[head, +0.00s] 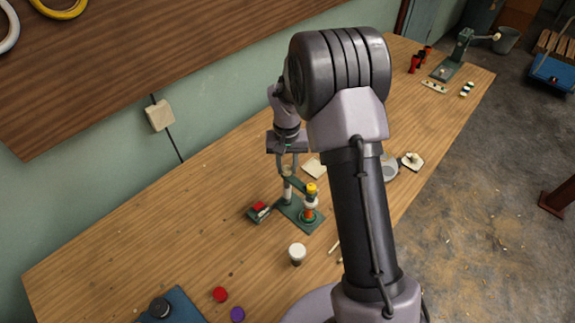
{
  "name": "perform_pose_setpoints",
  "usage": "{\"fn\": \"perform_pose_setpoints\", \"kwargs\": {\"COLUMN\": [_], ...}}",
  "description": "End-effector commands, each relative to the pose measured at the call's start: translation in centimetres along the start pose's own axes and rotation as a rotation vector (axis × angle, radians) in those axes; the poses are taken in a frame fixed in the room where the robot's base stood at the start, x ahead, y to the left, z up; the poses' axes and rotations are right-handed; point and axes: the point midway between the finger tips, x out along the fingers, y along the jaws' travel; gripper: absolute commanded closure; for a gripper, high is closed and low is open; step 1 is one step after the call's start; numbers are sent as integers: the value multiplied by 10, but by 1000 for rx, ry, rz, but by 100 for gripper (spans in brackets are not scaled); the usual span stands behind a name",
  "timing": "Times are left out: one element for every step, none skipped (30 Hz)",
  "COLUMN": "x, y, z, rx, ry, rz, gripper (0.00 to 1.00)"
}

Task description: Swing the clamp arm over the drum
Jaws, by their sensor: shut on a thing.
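A small fixture has a green base plate (287,207), a pale post at its left and a dark green clamp arm (298,185) at the post's top. The small drum (309,213), orange with white bands, stands upright on the plate's right. A yellow knob (312,188) shows above the drum; whether it belongs to the clamp arm is unclear. The arm reaches from the post toward the drum. My gripper (288,172) points down above the post, shut at the clamp arm's near-post end. The exact contact is too small to see well.
A red-topped block (259,210) sits left of the fixture, and a white-topped cup (297,254) stands in front. Red (220,294) and purple (237,314) discs and a blue mat (183,309) lie nearer. My arm hides the table's middle right. The left table is clear.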

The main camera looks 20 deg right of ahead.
Motion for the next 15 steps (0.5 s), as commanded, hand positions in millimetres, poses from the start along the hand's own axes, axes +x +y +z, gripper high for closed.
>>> {"fn": "perform_pose_setpoints", "kwargs": {"x": [0,0,0,0,0,0,0,0,0,0,0,0,0,0,0], "y": [0,0,0,0,0,0,0,0,0,0,0,0,0,0,0], "z": [0,0,0,0,0,0,0,0,0,0,0,0,0,0,0], "rx": [2,2,2,2,2,1,1,1,1,1,1,1,1,1,1], "ry": [0,0,0,0,0,0,0,0,0,0,0,0,0,0,0], "rz": [-1,-1,-1,-1,-1,-1,-1,0,0,0,0,0,0,0,0], "gripper": [100,100,100,100,70,62,56,50,50,50,50,50,50,50,50]}}
